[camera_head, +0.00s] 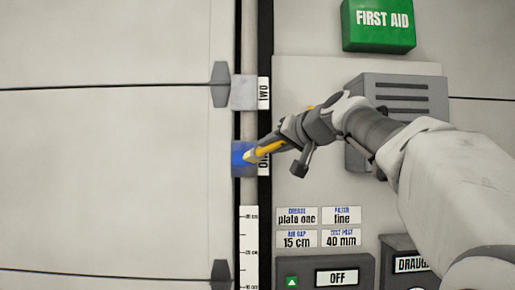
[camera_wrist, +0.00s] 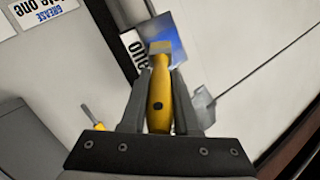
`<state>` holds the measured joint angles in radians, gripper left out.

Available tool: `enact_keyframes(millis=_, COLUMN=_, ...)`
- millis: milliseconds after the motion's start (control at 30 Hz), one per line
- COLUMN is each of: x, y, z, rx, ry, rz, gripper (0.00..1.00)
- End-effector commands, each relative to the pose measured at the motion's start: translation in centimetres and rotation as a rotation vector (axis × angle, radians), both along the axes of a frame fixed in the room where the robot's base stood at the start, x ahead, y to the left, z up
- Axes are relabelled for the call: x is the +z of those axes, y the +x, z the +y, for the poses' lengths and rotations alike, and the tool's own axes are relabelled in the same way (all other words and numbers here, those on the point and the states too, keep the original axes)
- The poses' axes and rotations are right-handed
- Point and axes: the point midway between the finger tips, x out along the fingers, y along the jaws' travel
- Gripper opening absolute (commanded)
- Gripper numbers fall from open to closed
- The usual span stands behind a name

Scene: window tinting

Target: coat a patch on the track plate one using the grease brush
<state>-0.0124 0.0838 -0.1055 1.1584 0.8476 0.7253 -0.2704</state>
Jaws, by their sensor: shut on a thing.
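My gripper (camera_wrist: 160,100) is shut on the yellow grease brush (camera_wrist: 159,95), seen from behind in the wrist view. In the head view the brush (camera_head: 270,149) points left, with its pale head over track plate one (camera_head: 238,172). Plate one is a small plate on the vertical track, with a blue patch on its face; the blue also shows in the wrist view (camera_wrist: 176,56) around the brush head. The brush head overlaps the blue area; I cannot tell whether it is touching. The label beside plate one is partly hidden by the brush. Track plate two (camera_head: 244,93) is bare grey above.
A grey vented box (camera_head: 400,95) is behind my arm, under a green first aid box (camera_head: 378,25). Small cards (camera_head: 318,227) read grease plate one. An OFF panel (camera_head: 337,277) and a draught box (camera_head: 408,264) are below. A scale strip (camera_head: 249,245) runs under plate one.

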Motion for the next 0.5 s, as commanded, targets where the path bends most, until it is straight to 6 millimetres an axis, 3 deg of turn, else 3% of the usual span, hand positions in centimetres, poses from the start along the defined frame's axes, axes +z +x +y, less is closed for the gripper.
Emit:
enact_keyframes(millis=200, x=-0.1, y=-0.1, z=-2.0, rx=-0.003, ry=0.000, rz=-0.001, gripper=0.00)
enact_keyframes(millis=500, x=1.2, y=0.0, z=-2.2, rx=0.000, ry=0.000, rz=-0.001, gripper=0.00)
